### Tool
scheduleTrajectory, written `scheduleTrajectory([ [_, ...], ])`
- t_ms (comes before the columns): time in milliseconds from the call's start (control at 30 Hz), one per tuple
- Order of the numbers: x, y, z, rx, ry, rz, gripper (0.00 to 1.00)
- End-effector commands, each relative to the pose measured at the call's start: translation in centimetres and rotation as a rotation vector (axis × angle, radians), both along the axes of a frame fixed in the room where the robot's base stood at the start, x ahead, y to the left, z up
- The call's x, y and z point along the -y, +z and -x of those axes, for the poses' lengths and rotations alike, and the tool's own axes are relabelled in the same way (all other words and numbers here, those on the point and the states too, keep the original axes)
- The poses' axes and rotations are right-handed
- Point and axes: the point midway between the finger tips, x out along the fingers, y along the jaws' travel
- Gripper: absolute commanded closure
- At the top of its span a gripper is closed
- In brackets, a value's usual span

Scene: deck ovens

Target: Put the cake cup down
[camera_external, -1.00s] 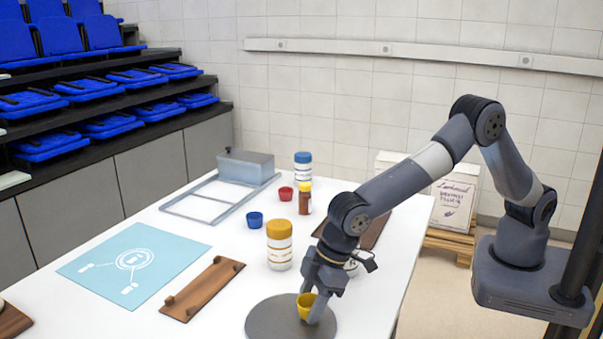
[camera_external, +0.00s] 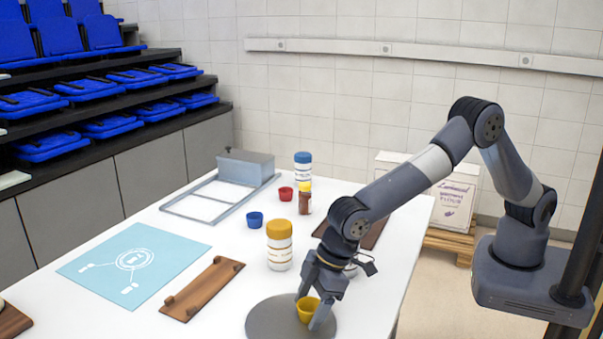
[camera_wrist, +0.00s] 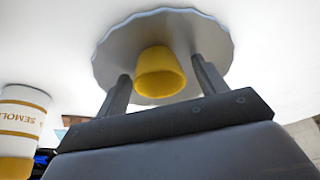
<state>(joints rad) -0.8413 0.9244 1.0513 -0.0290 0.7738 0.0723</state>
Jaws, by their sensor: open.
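The yellow cake cup (camera_external: 308,308) stands upright on the round grey plate (camera_external: 262,322) near the front edge of the white table. In the wrist view the cup (camera_wrist: 158,72) is on the plate (camera_wrist: 205,42), whose edge is scalloped. My gripper (camera_external: 309,312) is around the cup with its two fingers apart. In the wrist view a gap shows between the cup and each finger of my gripper (camera_wrist: 160,92). The near finger partly covers the cup's right side in the external view.
A yellow-lidded jar (camera_external: 279,247) stands just behind the plate; its label reads SEMOL in the wrist view (camera_wrist: 22,118). A wooden rack (camera_external: 203,288) lies left of the plate. Blue (camera_external: 255,219) and red (camera_external: 286,193) cups stand farther back. A blue mat (camera_external: 105,262) lies at left.

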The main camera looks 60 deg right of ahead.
Motion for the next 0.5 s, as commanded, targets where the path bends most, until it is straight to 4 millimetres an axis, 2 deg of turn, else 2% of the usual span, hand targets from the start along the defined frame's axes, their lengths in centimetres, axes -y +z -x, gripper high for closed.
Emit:
scheduleTrajectory([
  [167, 0.4, 1.9, 0.4, 0.003, 0.000, -0.003, 0.33],
  [500, 2.2, 8.1, 2.3, 0.004, 0.000, -0.004, 0.33],
])
